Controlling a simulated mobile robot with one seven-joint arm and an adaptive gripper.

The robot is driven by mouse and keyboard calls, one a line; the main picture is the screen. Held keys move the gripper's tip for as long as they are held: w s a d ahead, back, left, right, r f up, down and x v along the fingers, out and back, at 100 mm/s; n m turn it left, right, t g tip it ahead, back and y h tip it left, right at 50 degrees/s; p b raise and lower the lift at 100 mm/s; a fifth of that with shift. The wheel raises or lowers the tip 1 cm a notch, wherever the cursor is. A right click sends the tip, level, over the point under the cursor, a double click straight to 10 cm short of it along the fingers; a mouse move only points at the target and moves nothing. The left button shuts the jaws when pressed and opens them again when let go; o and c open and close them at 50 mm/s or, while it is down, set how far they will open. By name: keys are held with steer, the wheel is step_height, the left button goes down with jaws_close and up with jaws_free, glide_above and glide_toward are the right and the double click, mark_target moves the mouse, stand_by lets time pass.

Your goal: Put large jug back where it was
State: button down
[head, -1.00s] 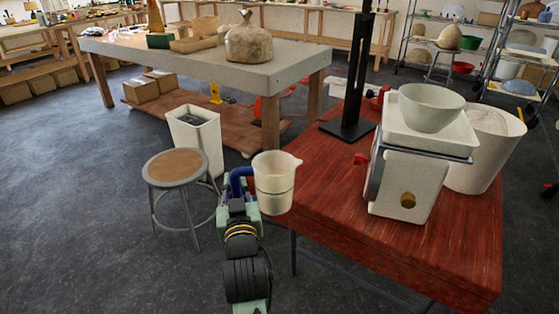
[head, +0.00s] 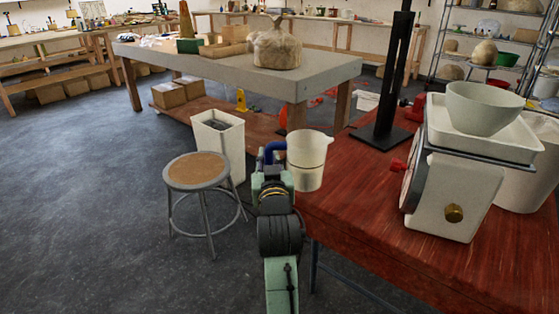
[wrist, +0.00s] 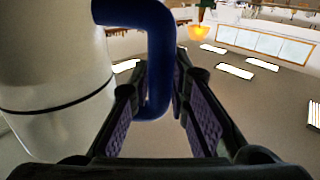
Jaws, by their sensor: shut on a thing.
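The large jug (head: 308,162) is a white, open-topped pitcher with a spout on its right and a blue handle (head: 274,152) on its left. It is upright at the left edge of the red table; I cannot tell whether it touches the table. My gripper (head: 268,172) is shut on the blue handle. In the wrist view the handle (wrist: 158,60) passes between my fingers (wrist: 160,105), and the jug's pale body (wrist: 55,80) fills the left side. The jug's base is partly hidden in the wrist view.
The red table (head: 400,235) carries a scale (head: 450,190) with a grey-green bowl (head: 486,106) and a black stand (head: 385,130). A round stool (head: 197,172) and a white bin (head: 220,145) stand to the left. A long grey table (head: 200,62) is behind.

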steer(key=shift+w+d+f+p, duration=0.4)
steer(key=shift+w+f, duration=0.3)
steer(key=shift+w, duration=0.65)
steer(key=shift+w+d+f+p, duration=0.2)
steer(key=shift+w+f+p, duration=0.4)
steer(key=shift+w, duration=0.75)
steer(key=shift+w+d+f+p, duration=0.35)
steer(key=shift+w+f, duration=0.4)
steer(key=shift+w, duration=0.6)
steer(key=shift+f, duration=0.2)
steer(key=c, duration=1.5)
jaws_free()
